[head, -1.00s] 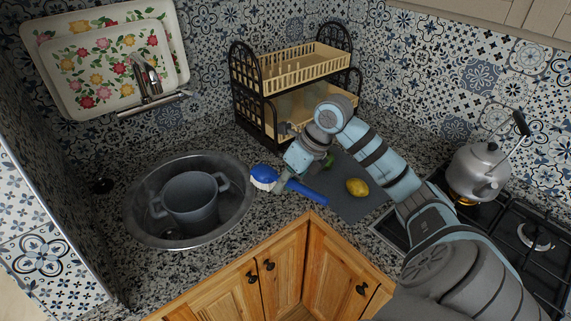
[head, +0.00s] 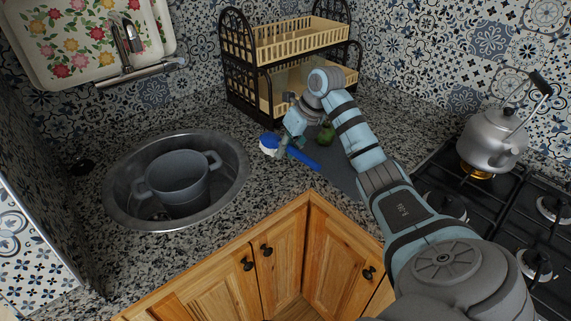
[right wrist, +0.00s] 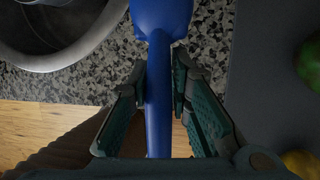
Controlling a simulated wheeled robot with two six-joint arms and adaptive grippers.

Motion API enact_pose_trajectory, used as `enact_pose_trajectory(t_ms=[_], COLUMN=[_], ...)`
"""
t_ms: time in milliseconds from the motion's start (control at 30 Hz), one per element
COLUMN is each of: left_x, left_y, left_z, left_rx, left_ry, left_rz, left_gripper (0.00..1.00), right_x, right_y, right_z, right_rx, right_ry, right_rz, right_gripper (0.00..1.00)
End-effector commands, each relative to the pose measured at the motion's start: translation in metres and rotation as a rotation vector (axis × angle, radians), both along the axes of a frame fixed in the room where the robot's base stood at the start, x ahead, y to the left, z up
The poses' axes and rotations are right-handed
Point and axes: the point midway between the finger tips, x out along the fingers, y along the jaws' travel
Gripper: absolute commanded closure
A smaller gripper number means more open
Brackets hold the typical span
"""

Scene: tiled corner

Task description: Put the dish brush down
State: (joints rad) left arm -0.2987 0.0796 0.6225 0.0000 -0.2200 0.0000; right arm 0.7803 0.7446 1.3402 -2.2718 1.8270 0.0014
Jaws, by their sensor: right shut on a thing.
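The dish brush (head: 303,157) is blue with white bristles at its left end. It is above the counter between the sink and the dark grey mat. My right gripper (head: 283,150) is shut on its handle. In the right wrist view the blue handle (right wrist: 158,85) runs between the two fingers of my right gripper (right wrist: 163,88), with the wider head end at the top. I cannot tell whether the brush touches the counter. My left gripper is not in view.
The round metal sink (head: 118,207) holds a grey pot (head: 178,180). A dark dish rack (head: 240,75) stands behind the brush. A green item (head: 326,136) lies on the mat (head: 343,181). A kettle (head: 490,140) sits on the stove at right. Speckled counter (head: 232,200) is bare beside the sink.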

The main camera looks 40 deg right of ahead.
Motion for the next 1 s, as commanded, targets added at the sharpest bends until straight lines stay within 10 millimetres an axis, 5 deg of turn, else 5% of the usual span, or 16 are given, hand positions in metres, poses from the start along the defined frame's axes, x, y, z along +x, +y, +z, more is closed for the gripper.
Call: enact_pose_trajectory(t_ms=[267, 600, 633, 733, 1000], left_x=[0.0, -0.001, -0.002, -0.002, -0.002], left_y=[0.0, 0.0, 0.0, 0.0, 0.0], left_z=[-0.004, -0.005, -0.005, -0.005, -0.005], left_rx=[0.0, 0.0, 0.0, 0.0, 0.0], left_ry=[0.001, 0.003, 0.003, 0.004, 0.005], left_rz=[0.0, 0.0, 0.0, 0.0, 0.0], left_gripper=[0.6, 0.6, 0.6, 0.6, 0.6], right_x=[0.0, 0.0, 0.0, 0.0, 0.0], right_y=[0.001, 0.001, 0.001, 0.001, 0.001], right_z=[-0.045, -0.05, -0.049, -0.049, -0.048], right_rx=[0.001, 0.001, 0.001, 0.001, 0.001], right_ry=[0.0, -0.001, -0.001, -0.001, -0.001], right_rz=[0.0, 0.001, 0.001, 0.001, 0.001], right_gripper=[1.0, 1.0, 0.77, 0.61, 0.61])
